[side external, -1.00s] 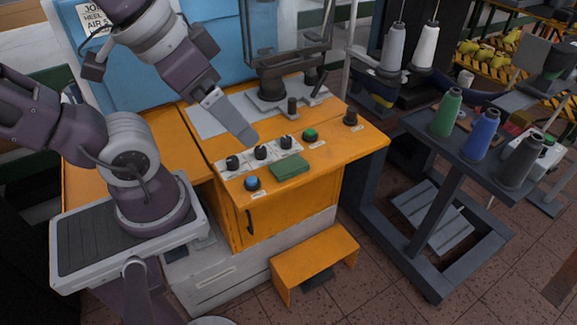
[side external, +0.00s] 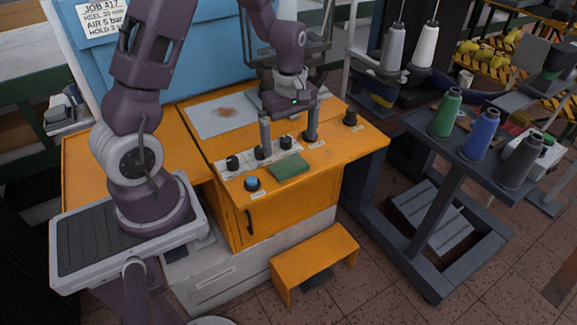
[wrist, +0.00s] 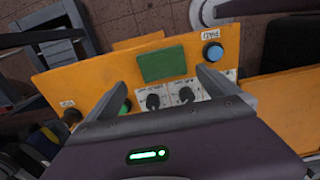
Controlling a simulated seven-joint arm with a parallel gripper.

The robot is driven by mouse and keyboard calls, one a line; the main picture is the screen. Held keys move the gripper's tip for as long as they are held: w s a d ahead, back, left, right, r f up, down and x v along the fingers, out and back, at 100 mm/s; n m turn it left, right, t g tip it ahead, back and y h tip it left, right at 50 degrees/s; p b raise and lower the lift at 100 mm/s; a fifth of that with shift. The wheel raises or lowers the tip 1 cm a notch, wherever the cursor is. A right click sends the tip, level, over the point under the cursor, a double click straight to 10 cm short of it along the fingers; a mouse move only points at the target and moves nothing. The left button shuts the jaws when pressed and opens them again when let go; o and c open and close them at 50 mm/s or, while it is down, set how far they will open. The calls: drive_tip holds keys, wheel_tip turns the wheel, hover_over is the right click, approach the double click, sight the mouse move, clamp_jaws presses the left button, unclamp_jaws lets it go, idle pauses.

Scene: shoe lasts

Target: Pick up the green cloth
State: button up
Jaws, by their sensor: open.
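The green cloth (side external: 289,166) is a flat folded rectangle on the orange panel near its front edge, right of the blue button. It also shows in the wrist view (wrist: 162,64), beyond my fingertips and between their lines. My gripper (side external: 287,144) points down over the panel, just behind the cloth, with its two fingers wide apart and nothing between them. In the wrist view my gripper (wrist: 160,84) is open, its fingers to either side of the black knobs. The cloth is fully visible and apart from the fingers.
A blue button (side external: 252,183), black knobs (side external: 232,162) on a white plate, and another black knob (side external: 350,118) rise from the orange panel. A green button (wrist: 125,107) is by my left finger in the wrist view. Thread spools (side external: 446,112) stand on a separate right-hand stand.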

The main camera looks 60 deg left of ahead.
sight(287, 161)
drive_tip(key=f, duration=0.4)
drive_tip(key=a+f, duration=0.1)
drive_tip(key=f, duration=0.2)
drive_tip(key=shift+s, duration=0.2)
drive_tip(key=c, duration=1.2)
drive_tip(key=shift+o, duration=0.2)
drive_tip(key=shift+r, duration=0.1)
wheel_tip(287, 161, up, 10)
